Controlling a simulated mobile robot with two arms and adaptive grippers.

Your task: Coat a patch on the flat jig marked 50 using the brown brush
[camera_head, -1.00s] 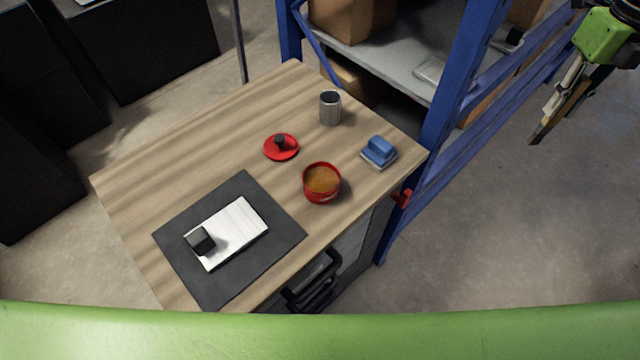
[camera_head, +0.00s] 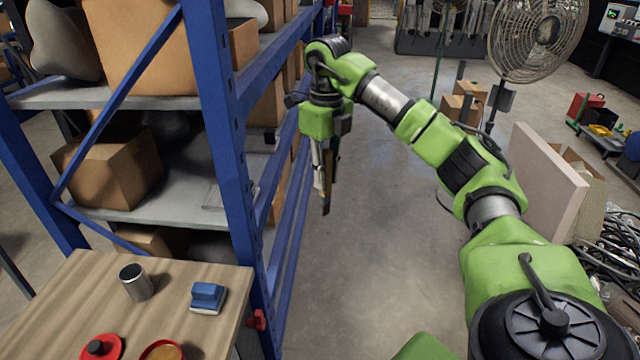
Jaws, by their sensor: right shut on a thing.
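My right gripper (camera_head: 324,176) hangs pointing down over the floor aisle, right of the blue rack and well away from the table. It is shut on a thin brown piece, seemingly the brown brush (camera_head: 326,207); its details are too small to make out. A red pot (camera_head: 162,350) with orange-brown contents is cut off by the bottom edge. A red lid (camera_head: 101,348) with a black knob lies left of it on the table. The flat jig is outside the current view. My left gripper is not in view.
The wooden table (camera_head: 75,290) carries a grey metal cup (camera_head: 136,282) and a blue block (camera_head: 207,297). A blue rack (camera_head: 232,150) with cardboard boxes stands behind it, left of my gripper. Open floor (camera_head: 390,240) lies below my right arm. A fan (camera_head: 538,38) stands behind.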

